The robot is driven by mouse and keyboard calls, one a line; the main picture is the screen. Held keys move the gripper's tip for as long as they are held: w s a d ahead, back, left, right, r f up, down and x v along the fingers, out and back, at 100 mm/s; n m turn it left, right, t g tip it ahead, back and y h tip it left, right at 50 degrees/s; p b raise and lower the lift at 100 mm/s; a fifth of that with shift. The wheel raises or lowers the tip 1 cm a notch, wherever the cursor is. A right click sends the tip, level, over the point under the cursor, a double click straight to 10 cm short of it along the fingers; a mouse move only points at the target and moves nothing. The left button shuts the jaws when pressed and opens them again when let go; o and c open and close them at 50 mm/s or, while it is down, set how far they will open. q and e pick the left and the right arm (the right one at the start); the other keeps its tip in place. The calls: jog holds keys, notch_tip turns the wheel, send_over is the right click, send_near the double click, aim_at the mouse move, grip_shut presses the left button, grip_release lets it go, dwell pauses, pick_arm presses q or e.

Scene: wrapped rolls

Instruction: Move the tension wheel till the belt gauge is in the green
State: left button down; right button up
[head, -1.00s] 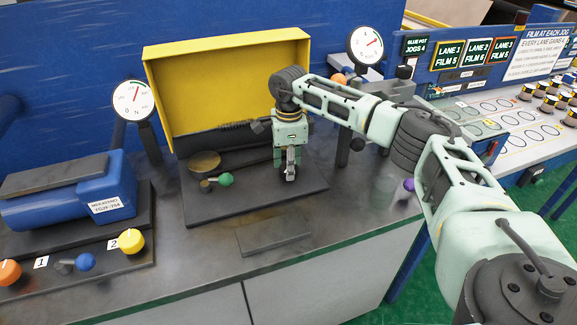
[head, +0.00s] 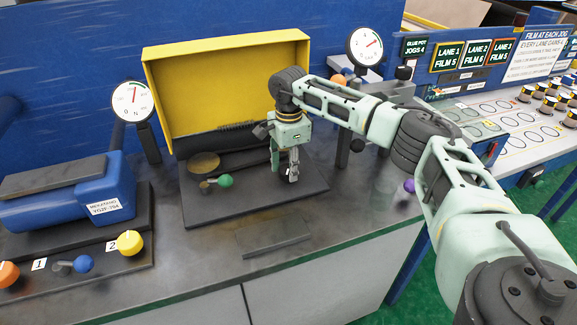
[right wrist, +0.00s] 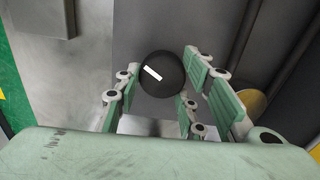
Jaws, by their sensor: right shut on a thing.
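My right gripper (head: 285,179) points down over the right part of a black base plate, in front of the yellow guard. In the right wrist view its pads (right wrist: 160,88) are around a round black wheel (right wrist: 161,76) with a white mark on top. The wheel is mostly hidden by the fingers in the head view. A round white gauge (head: 133,101) stands on a post left of the guard, its needle pointing about straight up. Another gauge (head: 364,47) stands to the right. I cannot tell from labels which is the belt gauge. My left gripper is out of view.
A green-knobbed lever (head: 224,180) is on the plate left of the gripper. The yellow guard (head: 228,85) rises behind. A blue motor (head: 80,190) and yellow (head: 130,242) and blue (head: 84,263) knobs are at left. The front bench is mostly clear.

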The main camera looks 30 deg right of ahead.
jog(key=o, duration=1.1)
jog(key=shift+s, duration=0.15)
jog(key=shift+r, duration=0.15)
jog(key=shift+r, duration=0.35)
notch_tip(320, 180, up, 11)
jog(key=shift+r, duration=0.1)
